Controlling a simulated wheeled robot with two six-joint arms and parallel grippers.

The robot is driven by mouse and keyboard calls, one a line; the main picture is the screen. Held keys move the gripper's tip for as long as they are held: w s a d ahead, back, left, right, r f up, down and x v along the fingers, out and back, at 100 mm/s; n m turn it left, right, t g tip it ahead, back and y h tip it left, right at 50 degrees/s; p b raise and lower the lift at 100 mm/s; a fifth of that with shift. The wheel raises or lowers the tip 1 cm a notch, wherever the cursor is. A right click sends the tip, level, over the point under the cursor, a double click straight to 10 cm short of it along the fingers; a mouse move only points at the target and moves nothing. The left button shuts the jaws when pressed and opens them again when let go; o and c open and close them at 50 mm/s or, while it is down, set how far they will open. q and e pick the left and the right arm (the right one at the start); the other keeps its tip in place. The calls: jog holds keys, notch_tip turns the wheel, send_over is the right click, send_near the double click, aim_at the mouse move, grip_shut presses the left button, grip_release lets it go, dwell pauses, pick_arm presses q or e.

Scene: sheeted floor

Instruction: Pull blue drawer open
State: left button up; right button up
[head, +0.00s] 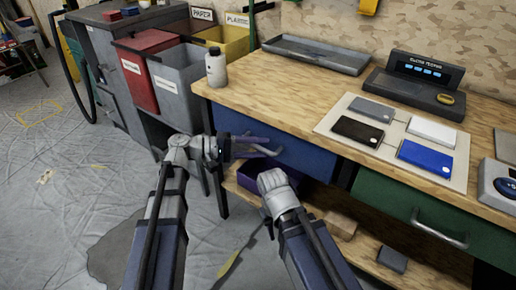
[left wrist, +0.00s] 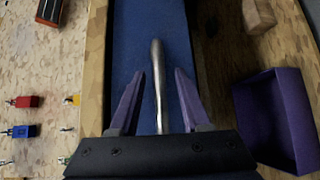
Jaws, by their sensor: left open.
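The blue drawer (head: 305,158) is under the wooden workbench top, and its front looks flush with the bench. Its blue front (left wrist: 135,40) fills the middle of the left wrist view. Its silver bar handle (left wrist: 157,60) runs lengthwise there, between the purple fingers of my left gripper (left wrist: 158,72). These fingers are apart, one on each side of the handle, with gaps showing. In the head view my left gripper (head: 266,146) is at the drawer front. My right gripper (head: 272,182) is lower, below the drawer front; its fingers are hidden.
A green drawer (head: 410,212) with a handle is to the right. A purple bin (left wrist: 275,120) and wooden blocks (head: 340,225) are on the lower shelf. A white bottle (head: 216,68) stands near the bench's left corner. The sheeted floor (head: 60,190) at left is mostly free.

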pick_arm(q)
grip_shut()
dwell(0.4)
dwell(1.1)
